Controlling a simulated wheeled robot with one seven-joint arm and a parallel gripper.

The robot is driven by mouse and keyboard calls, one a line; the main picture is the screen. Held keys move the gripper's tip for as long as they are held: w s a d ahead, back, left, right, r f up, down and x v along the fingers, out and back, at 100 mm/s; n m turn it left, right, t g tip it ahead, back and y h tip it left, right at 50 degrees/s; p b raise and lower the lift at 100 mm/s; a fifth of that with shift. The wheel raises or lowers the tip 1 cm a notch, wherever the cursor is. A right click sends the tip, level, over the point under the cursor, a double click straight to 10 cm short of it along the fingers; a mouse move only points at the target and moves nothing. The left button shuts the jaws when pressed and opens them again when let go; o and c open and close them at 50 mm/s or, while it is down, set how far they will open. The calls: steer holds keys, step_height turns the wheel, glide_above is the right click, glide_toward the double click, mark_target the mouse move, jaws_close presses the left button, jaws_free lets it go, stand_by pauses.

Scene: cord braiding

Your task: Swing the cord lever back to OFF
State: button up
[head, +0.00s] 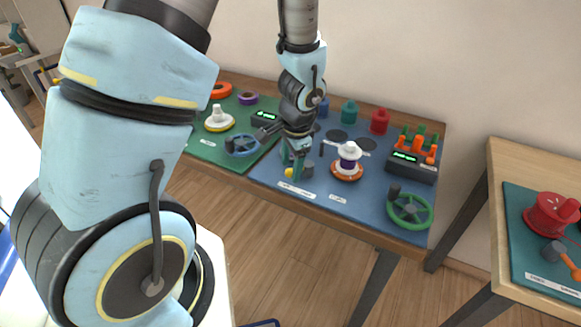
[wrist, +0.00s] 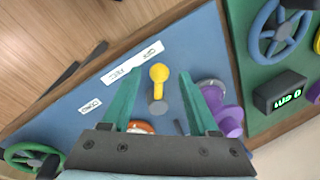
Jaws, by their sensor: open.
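The cord lever (wrist: 158,78) is yellow with a round knob, on the blue mat near the table's front edge. Its knob also shows in the head view (head: 289,172), beside my fingers. My gripper (wrist: 160,70) is open, with its two green fingers on either side of the lever in the wrist view. I cannot tell whether either finger touches it. In the head view my gripper (head: 297,162) is low over the front of the blue mat. A white label (wrist: 132,62) lies just in front of the knob; its words are too small to read surely.
A white-topped spool on an orange base (head: 347,166) stands right of my gripper. A green handwheel (head: 410,210) is at the right front corner, a blue handwheel (head: 242,146) at left. A dark box with orange and green pegs (head: 411,165) stands behind. A purple piece (wrist: 229,118) is near my right finger.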

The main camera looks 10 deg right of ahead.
step_height(320, 180, up, 10)
steer(key=s, duration=0.1)
steer(key=shift+s+d+f+b, duration=0.2)
steer(key=shift+s+b, duration=0.1)
steer(key=shift+s, duration=0.1)
steer(key=a+r+n, duration=0.3)
steer(key=a+n, duration=1.1)
steer(key=a, duration=0.7)
steer(key=shift+s+a+r+g+h, duration=0.15)
steer(key=shift+s+a+g+h, duration=0.05)
steer(key=shift+a+g+h, duration=0.1)
